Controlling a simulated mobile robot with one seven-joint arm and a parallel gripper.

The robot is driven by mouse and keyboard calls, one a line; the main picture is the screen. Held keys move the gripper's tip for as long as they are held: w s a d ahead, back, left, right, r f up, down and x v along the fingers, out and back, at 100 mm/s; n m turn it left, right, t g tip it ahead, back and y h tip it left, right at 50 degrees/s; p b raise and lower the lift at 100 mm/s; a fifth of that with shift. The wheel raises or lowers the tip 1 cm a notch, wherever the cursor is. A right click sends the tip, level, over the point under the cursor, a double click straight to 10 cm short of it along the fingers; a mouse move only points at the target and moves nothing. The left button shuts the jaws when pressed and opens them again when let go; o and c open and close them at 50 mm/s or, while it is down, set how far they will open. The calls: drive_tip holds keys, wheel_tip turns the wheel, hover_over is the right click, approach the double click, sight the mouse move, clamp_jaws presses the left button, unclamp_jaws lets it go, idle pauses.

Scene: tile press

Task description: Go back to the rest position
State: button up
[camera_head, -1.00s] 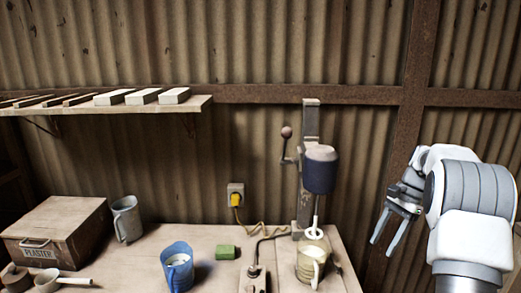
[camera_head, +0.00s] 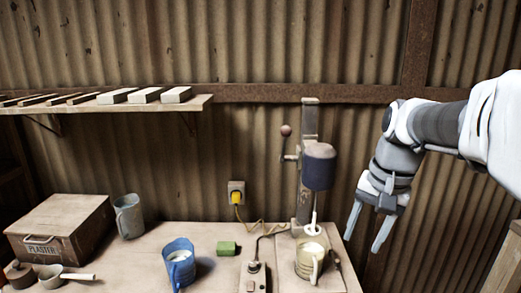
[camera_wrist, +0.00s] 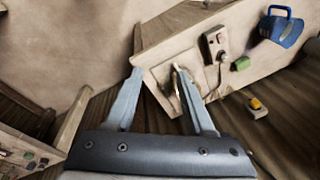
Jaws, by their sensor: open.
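My gripper (camera_head: 369,226) is open and empty, with its two fingers pointing down, in the air at the right of the workbench (camera_head: 215,270) in the head view. Its spread fingers also show in the wrist view (camera_wrist: 162,95), with the bench corner beyond them. My arm comes in from the right edge. A mixer stand (camera_head: 318,168) with a dark motor head stands to the left of my gripper. Its whisk hangs over a cream jug (camera_head: 310,262), and I cannot tell how deep it reaches.
A blue jug (camera_head: 180,265), a green block (camera_head: 227,248), a grey jug (camera_head: 129,216) and a plaster box (camera_head: 60,228) stand on the bench. A switch box (camera_head: 253,278) lies at its front. A shelf (camera_head: 200,103) with pale blocks is above. Another wooden surface (camera_head: 490,235) is at the lower right.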

drive_tip(key=s+a+f+n+t, duration=0.1)
drive_tip(key=s+a+n+t, duration=0.1)
drive_tip(key=s, duration=0.5)
drive_tip(key=s+a+f+n+t+h, duration=0.1)
drive_tip(key=s+a+n+t, duration=0.1)
drive_tip(key=s, duration=0.5)
drive_tip(key=shift+s+a+f+n, duration=0.4)
drive_tip(key=shift+a+n, duration=0.35)
drive_tip(key=shift+n, duration=0.45)
